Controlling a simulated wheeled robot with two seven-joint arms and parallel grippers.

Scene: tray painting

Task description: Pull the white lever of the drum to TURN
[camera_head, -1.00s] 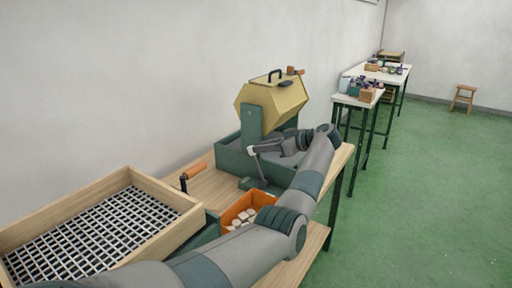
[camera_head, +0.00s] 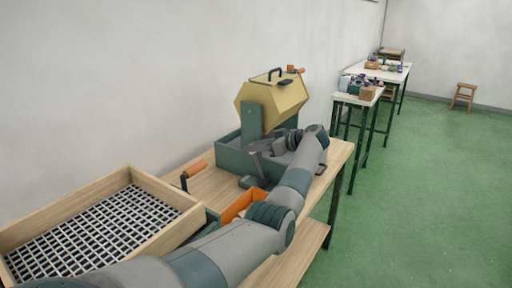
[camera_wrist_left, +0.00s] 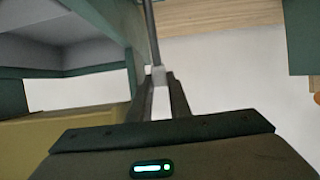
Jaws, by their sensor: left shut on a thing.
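The drum (camera_head: 262,98) is a yellow faceted barrel between dark green supports, standing on the wooden bench beyond my left arm. Its lever shows in the left wrist view as a thin grey rod (camera_wrist_left: 150,35) with a pale end piece (camera_wrist_left: 158,75). My left gripper (camera_head: 262,150) is at the lever in front of the drum's green base. It is shut on the lever's pale end, which sits between the fingers in the wrist view. In the head view my gripper and wrist largely hide the lever. No TURN marking is readable. My right gripper is out of view.
A wooden-framed mesh tray (camera_head: 95,235) lies at the near left. An orange-handled crank (camera_head: 194,172) stands behind an orange bin (camera_head: 240,204), partly covered by my arm. The drum's green trough (camera_head: 232,158) is close to my wrist. Green floor (camera_head: 420,200) is clear on the right.

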